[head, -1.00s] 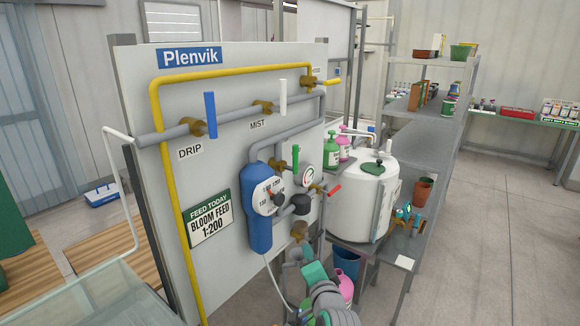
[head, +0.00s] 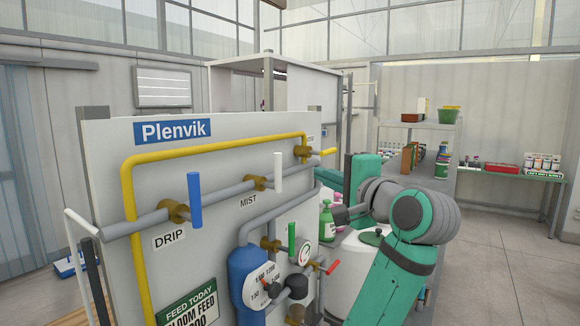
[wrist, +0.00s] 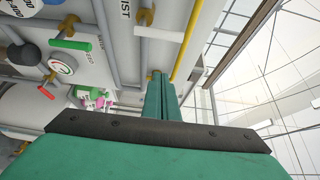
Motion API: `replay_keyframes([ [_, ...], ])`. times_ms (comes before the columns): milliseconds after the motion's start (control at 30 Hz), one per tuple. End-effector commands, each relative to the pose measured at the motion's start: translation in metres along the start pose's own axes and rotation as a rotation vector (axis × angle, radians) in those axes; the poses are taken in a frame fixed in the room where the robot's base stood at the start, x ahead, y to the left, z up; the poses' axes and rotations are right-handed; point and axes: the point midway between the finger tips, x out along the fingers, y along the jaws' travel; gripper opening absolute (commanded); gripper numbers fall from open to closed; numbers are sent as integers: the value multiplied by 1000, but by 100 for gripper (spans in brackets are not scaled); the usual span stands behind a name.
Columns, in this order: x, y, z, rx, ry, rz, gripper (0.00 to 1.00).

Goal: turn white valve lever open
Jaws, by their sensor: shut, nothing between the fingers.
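The white valve lever (head: 278,172) stands upright on its brass valve (head: 256,184), across the grey horizontal pipe above the MIST label. In the wrist view the white lever (wrist: 162,34) lies beyond my fingers, near the top. My gripper (head: 320,174) is to the right of the white lever in the head view, apart from it, in front of the panel's right part. In the wrist view my green fingers (wrist: 158,84) are shut together with nothing between them.
A blue lever (head: 194,200) stands upright at DRIP, left of the white one. A yellow lever (head: 328,151) is up and right, close to my gripper. A green lever (head: 292,238) and a red lever (head: 333,267) sit lower. A yellow pipe (head: 220,148) runs above.

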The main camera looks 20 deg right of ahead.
Motion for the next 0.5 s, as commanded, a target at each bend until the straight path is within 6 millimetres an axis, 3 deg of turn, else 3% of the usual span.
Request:
replay_keyframes([
  [167, 5, -7, 1, 6, -8, 0, 0],
  [500, 59, -6, 1, 6, -7, 2, 0],
])
